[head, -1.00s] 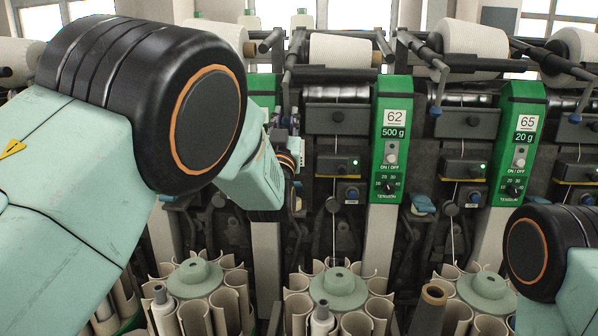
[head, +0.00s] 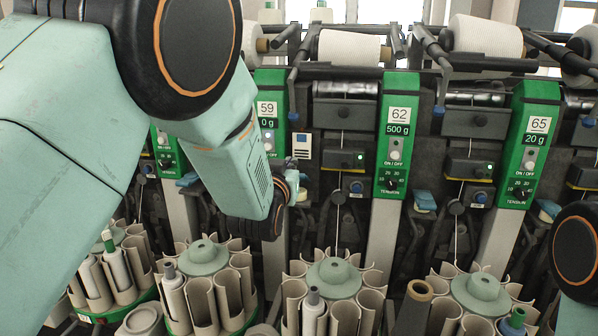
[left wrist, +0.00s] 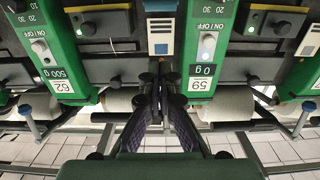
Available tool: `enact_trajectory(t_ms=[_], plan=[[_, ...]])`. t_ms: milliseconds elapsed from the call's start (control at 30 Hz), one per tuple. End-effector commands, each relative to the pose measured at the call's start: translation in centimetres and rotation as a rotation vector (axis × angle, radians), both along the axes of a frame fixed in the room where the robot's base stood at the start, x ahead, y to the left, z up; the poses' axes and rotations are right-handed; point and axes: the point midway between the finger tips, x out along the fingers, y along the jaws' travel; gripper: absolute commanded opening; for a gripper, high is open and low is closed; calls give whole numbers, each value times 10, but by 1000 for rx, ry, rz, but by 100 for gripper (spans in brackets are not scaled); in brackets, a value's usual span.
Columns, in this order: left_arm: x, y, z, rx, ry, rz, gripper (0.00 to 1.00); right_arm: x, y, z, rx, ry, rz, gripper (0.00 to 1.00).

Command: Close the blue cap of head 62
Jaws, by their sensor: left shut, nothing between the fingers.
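The green panel of head 62 (head: 399,135) reads 500 g, right of centre; it also shows upside down at left in the left wrist view (left wrist: 65,60). I cannot tell from these frames which is head 62's, or whether either is open. My left gripper (head: 290,185) is in front of the machine between panels 59 and 62. In the left wrist view its fingers (left wrist: 150,88) are together and empty. My right gripper is out of view.
The panel of head 59 (head: 268,125) is left of the gripper, and the panel of head 65 (head: 527,140) is to the right. Round bobbin magazines (head: 333,279) stand below. White yarn cones (head: 348,46) and lever arms are above.

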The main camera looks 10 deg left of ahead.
Motion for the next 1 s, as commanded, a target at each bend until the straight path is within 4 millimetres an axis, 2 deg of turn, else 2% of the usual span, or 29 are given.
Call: enact_trajectory(t_ms=[200,600,800,1000], plan=[[32,1,-1,0,-2,0,0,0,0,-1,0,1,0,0],[82,-1,-1,1,-3,0,0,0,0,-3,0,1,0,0],[71,-3,-28,3,0,0,0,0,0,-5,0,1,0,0],[67,-3,-38,2,-1,-1,0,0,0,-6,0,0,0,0]])
